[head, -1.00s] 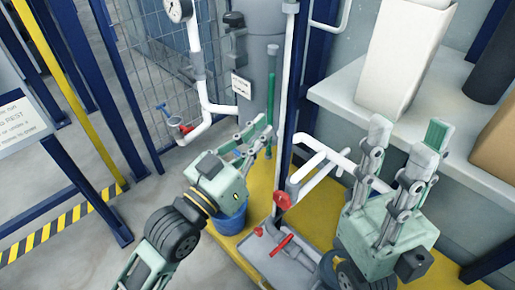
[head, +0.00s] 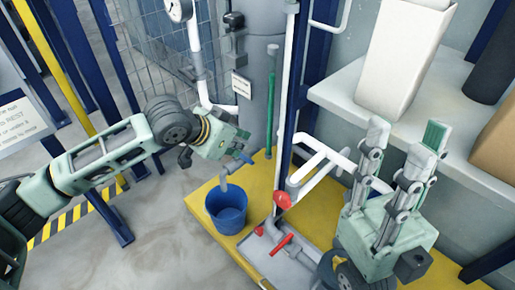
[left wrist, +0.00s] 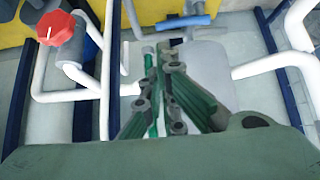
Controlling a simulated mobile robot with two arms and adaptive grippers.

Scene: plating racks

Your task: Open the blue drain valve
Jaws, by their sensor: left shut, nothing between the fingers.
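The blue valve handle (head: 240,159) sits on a grey tap above a blue bucket (head: 228,206) in the head view. A blue handle also shows at the top of the left wrist view (left wrist: 185,22), just beyond the fingertips, apparently apart from them. My left gripper (head: 243,146) is close to the handle, its fingers largely hidden in the head view. In the left wrist view its fingers (left wrist: 154,62) are shut and empty. My right gripper (head: 408,132) is open and empty, pointing up at the right.
A red knob (left wrist: 56,28) on white pipes is at the left of the left wrist view. In the head view, a red handle (head: 282,201) and a grey tray (head: 307,263) stand right of the bucket. A shelf (head: 340,92) is behind my right gripper.

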